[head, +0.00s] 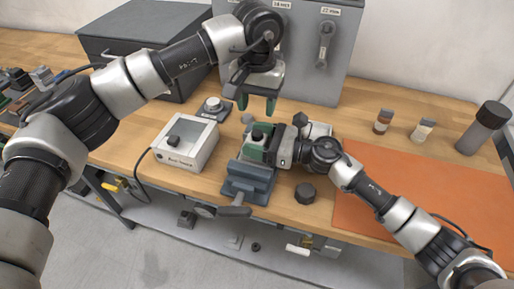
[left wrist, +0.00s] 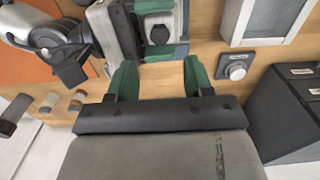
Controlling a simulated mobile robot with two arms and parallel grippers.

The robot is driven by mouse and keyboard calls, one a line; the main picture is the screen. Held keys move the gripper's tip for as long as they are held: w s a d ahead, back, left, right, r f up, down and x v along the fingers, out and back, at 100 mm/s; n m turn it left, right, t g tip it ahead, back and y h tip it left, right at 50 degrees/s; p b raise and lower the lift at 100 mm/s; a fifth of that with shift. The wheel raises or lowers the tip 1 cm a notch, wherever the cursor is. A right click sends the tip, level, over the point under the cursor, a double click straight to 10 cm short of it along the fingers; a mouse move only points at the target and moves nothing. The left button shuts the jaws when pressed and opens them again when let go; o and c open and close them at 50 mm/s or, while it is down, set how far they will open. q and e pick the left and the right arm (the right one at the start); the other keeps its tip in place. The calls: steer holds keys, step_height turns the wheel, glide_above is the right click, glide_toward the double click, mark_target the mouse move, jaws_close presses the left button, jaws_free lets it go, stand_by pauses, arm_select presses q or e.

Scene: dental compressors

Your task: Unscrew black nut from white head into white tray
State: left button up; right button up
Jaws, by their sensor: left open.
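My left gripper (head: 257,103) is open and empty, pointing down above the bench behind the vise. Its green fingertips (left wrist: 160,80) are apart with bare wood between them. My right gripper (head: 275,148) is beside the green part, its fingers mostly hidden. A pale flat piece (head: 319,130) behind it may be the white tray.
An orange mat (head: 420,190) and small bottles (head: 383,121) are at right. A grey cabinet (head: 315,50) stands behind.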

mark_target(257, 133)
arm_select(q)
steer(key=shift+c, duration=1)
arm_select(e)
steer(key=c, duration=0.7)
arm_select(q)
steer(key=m, duration=0.3)
arm_select(e)
steer(key=shift+c, duration=0.2)
arm_select(q)
steer(key=shift+f+m, duration=0.2)
steer(key=shift+m, duration=0.5)
step_height(257, 133, down, 8)
steer(key=shift+r, duration=0.2)
arm_select(e)
steer(key=shift+r, duration=0.1)
